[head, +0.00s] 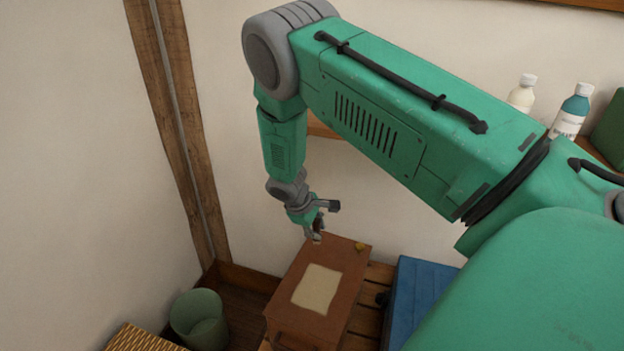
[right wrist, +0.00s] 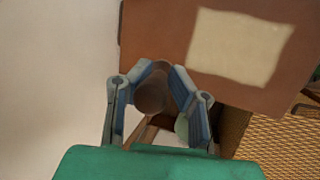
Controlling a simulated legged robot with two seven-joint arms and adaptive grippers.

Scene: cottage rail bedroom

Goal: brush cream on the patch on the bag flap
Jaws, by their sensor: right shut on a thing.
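The brown bag (head: 340,262) stands with its flap facing up. A pale cream, roughly square patch (head: 317,288) lies on the flap; the patch also shows in the right wrist view (right wrist: 240,48). My right gripper (head: 315,232) is at the far left edge of the bag, beyond the patch. It is shut on a brown, rounded thing, apparently the brush (right wrist: 150,95), seen nearly end-on between the fingers. Its bristles are not clear, and I cannot tell whether it touches the bag. The gripper is off to the side of the patch. My left gripper is out of view.
The bag rests on a slatted wooden bench (head: 365,322), with a blue case (head: 418,290) to its right. A green bin (head: 198,318) and a woven basket (head: 140,339) are at the lower left. Two bottles, one white (head: 522,94) and one teal (head: 573,110), stand at upper right.

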